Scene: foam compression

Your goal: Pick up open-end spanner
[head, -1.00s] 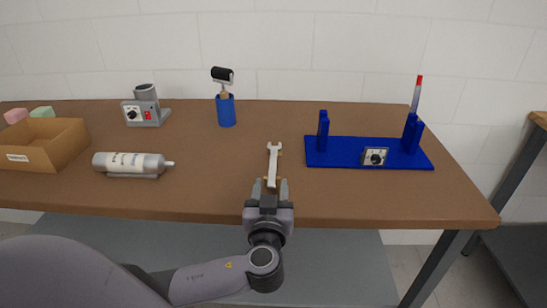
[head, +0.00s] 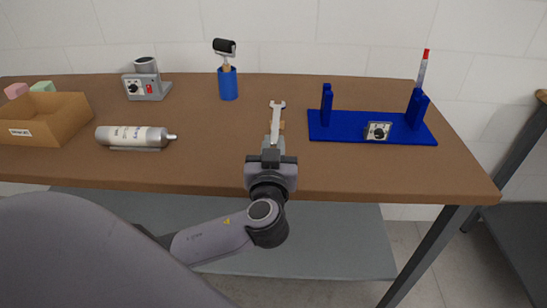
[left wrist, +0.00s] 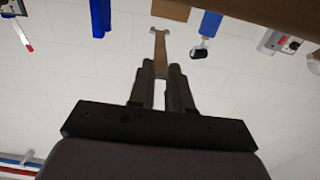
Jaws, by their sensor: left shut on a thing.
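The open-end spanner (head: 276,121) is a slim light-metal tool, its forked end pointing away from me toward the back of the table. My left gripper (head: 272,145) is shut on its near end. In the left wrist view the spanner (left wrist: 160,46) sticks out from between the two dark fingers (left wrist: 161,78), with its forked end free and apart from the table. A small wooden block (head: 282,127) shows just beside the spanner. My right gripper is not in view.
A blue stand (head: 350,127) with uprights and a dial box (head: 379,131) is to the right. A blue cup (head: 228,84) with a roller stands behind. A silver bottle (head: 132,137), a grey device (head: 146,82) and a cardboard box (head: 48,120) are to the left.

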